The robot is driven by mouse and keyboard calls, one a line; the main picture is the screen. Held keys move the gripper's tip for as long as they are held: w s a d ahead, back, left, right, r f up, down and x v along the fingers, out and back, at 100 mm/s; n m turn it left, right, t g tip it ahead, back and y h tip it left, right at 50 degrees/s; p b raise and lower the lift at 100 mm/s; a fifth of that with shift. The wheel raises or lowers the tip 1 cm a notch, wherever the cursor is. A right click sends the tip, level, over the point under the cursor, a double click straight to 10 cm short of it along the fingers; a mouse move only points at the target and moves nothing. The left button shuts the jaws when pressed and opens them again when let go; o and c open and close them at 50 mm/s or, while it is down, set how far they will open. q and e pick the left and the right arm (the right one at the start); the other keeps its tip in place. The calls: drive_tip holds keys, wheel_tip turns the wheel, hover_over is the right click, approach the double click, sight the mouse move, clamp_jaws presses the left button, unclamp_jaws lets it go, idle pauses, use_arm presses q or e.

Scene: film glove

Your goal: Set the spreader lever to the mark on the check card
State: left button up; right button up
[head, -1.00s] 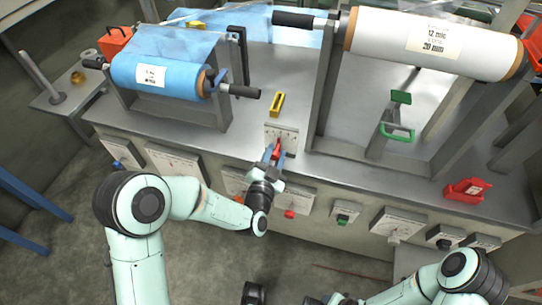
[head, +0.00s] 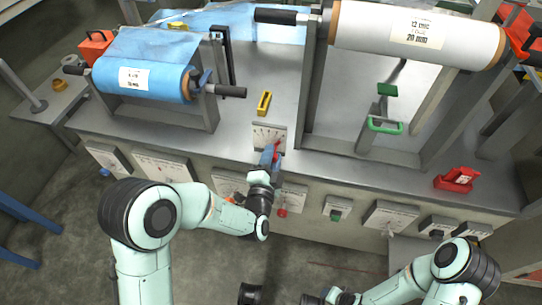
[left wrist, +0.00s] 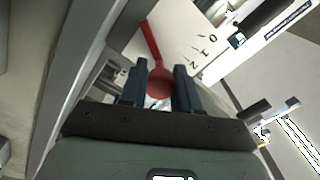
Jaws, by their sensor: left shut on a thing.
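The red spreader lever (left wrist: 157,66) runs up from between my left fingers in the left wrist view, in front of a white plate (left wrist: 190,40) with dark marks and numerals. My left gripper (left wrist: 160,88) is shut on its round red end, blue fingers either side. In the head view my left gripper (head: 269,157) is at the bench front edge, just below the small upright scale plate (head: 268,132); its fingers cover most of the lever. The lever's exact mark is too small to read. I cannot identify the check card with certainty. My right gripper is out of view.
A blue film roll (head: 142,79) stands at the left and a large white film roll (head: 416,35) at the right. A yellow block (head: 264,102) sits behind the scale plate. A red item (head: 456,180) lies at the right bench edge. Several switch panels line the bench front.

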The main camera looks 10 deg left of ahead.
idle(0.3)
use_arm(q)
drive_tip(key=o, duration=1.1)
drive_tip(key=shift+c, duration=0.2)
drive_tip(key=s+p, duration=0.9)
drive_tip(key=s, duration=0.4)
drive_tip(key=shift+s+a, duration=0.2)
drive_tip(key=shift+a, duration=0.05)
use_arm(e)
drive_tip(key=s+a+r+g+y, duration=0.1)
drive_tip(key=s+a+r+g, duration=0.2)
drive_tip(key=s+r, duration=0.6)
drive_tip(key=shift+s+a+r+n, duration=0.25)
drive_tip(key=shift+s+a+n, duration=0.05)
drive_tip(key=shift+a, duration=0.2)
